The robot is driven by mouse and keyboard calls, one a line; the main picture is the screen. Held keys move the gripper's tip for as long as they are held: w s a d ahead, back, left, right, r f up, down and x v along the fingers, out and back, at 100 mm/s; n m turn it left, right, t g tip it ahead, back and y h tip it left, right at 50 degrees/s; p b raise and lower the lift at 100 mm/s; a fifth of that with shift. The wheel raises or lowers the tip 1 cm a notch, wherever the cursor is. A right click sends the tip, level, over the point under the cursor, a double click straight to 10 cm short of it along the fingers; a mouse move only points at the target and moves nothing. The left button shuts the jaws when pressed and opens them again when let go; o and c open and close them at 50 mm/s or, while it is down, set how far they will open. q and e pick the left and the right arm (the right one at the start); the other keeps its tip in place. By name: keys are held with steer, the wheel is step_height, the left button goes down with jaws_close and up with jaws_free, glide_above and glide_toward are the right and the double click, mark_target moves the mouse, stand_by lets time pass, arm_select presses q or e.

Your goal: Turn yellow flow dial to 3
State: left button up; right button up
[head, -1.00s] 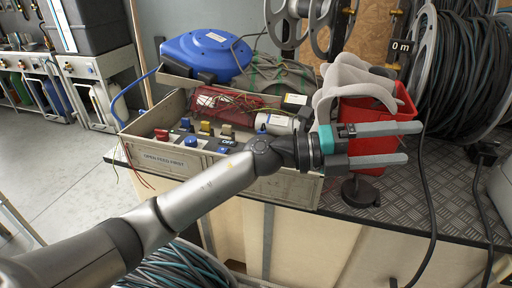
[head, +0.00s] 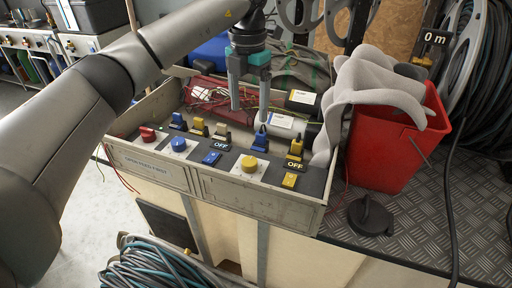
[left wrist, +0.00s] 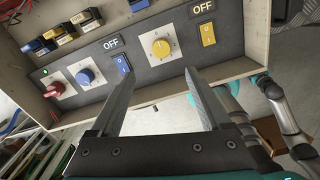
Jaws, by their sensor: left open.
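The yellow flow dial (head: 249,164) is a round knob on a white plate on the sloped front panel of the grey control box (head: 262,206). It also shows in the left wrist view (left wrist: 161,48), with a pale pointer line on its face. My left gripper (head: 249,112) points down above the box, behind and above the dial in the head view. Its jaws are open and empty. In the left wrist view its two fingers (left wrist: 162,70) reach toward the panel, with the dial between and beyond their tips. My right gripper is not in view.
A blue dial (head: 179,145), a red knob (head: 147,134), blue and yellow switches and OFF labels share the panel. Wires and cylinders lie in the box behind. A red bucket (head: 403,150) with a grey cloth stands to the right, near a black round-based object (head: 370,216).

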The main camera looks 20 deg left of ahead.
mark_target(250, 161)
arm_select(q)
steer(key=f+b, duration=0.4)
steer(key=f, duration=0.9)
steer(key=shift+s+b, duration=0.2)
steer(key=shift+b, duration=0.1)
steer(key=shift+f+b, duration=0.4)
steer(key=shift+f, duration=0.7)
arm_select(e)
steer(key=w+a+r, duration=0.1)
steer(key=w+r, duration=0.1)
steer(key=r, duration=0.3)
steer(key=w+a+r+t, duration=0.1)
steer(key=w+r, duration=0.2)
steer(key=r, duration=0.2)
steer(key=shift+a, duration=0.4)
arm_select(q)
steer(key=shift+c, duration=0.2)
jaws_close()
